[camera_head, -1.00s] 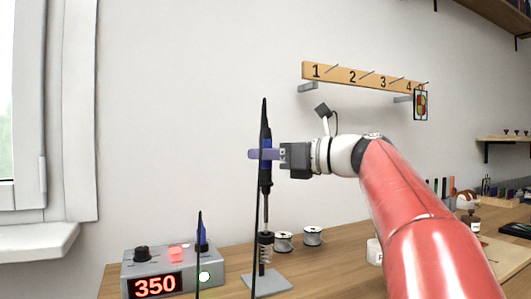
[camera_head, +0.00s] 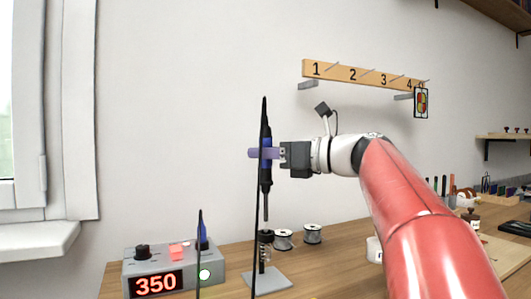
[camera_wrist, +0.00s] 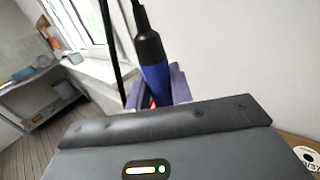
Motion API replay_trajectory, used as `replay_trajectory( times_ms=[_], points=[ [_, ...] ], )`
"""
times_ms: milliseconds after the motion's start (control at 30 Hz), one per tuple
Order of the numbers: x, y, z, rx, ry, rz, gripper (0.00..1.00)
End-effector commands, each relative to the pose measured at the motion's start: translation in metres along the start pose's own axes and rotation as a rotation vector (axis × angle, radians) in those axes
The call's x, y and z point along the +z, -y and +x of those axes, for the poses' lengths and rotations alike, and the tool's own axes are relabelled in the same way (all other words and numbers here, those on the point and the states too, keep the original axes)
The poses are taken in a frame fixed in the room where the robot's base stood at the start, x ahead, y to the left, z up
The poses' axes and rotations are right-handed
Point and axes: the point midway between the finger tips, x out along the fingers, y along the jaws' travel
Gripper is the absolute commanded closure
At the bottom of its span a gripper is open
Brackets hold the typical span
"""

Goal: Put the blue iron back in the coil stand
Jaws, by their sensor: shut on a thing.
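The blue iron (camera_head: 266,179) has a blue and black handle and a grey shaft. It hangs upright with its tip down, a black cord running from its top. My gripper (camera_head: 263,153) has purple fingers shut on the handle; the wrist view also shows the blue handle (camera_wrist: 156,82) between them. The coil stand (camera_head: 268,282) has a grey base and an upright coil, and is below the iron on the bench. The shaft's end appears just above the coil's dark top, with a small gap. Whether they line up in depth I cannot tell.
A grey station (camera_head: 215,266) reading 350 stands left of the stand. A second blue-and-black handle (camera_head: 202,236) with a cord shows at it. Two wire spools (camera_head: 313,234) stand right behind the stand. A numbered hook rail (camera_head: 352,74) is on the wall.

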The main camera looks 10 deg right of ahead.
Motion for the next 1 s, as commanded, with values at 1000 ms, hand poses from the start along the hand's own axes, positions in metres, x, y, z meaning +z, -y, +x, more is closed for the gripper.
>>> replay_trajectory(
  times_ms=[1000],
  points=[
    [-0.019,0.000,0.000,0.000,0.001,0.000,1.00]
  ],
)
